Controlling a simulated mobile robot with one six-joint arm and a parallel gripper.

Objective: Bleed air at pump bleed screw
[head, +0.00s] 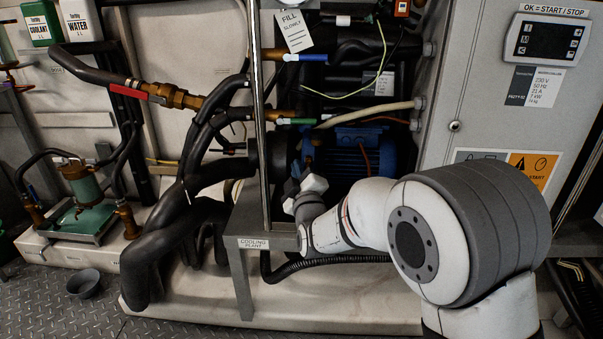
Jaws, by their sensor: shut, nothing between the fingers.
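The pump's blue motor (348,158) sits inside the frame, behind the front post, with a dark pump body (276,152) at its left end. My gripper (306,178) is in front of the pump and the motor's left end, small and partly turned away. It is shut with nothing held. I cannot make out the bleed screw; it is too small or hidden behind my gripper and wrist. I cannot tell whether the fingertips touch the pump.
A thin upright post (261,120) stands just left of my gripper. Black insulated pipes (165,240) crowd the left. A grey control cabinet (480,120) stands at right. A red-handled valve (150,93) and a dark bowl (83,283) are further left.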

